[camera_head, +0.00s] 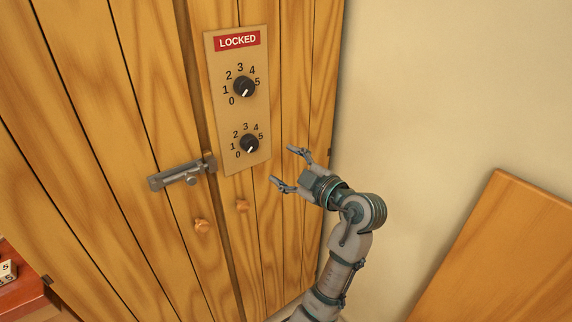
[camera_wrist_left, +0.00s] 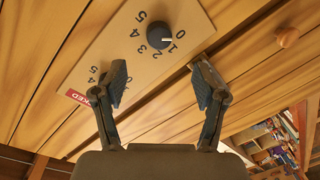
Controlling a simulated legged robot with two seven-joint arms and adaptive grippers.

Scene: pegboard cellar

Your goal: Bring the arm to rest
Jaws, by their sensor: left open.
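My left gripper (camera_head: 283,167) is open and empty, in front of the wooden cabinet door, right of the lower black knob (camera_head: 249,144) and apart from it. In the left wrist view the open fingers (camera_wrist_left: 160,79) spread before the panel, and the lower knob (camera_wrist_left: 159,36) shows beyond them. The left finger there covers most of the upper dial. The upper knob (camera_head: 244,87) is clear in the head view. The panel (camera_head: 224,120) carries a red LOCKED sign (camera_head: 237,41). Both knob pointers aim down-left, near 0. My right gripper is not in view.
A grey bolt latch (camera_head: 182,174) crosses the door seam. Two small wooden knobs (camera_head: 202,225) (camera_head: 242,206) sit below it. A wooden board (camera_head: 500,260) stands at the lower right. A red-brown surface (camera_head: 22,290) with number cards is at the lower left. Bare wall lies right of the cabinet.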

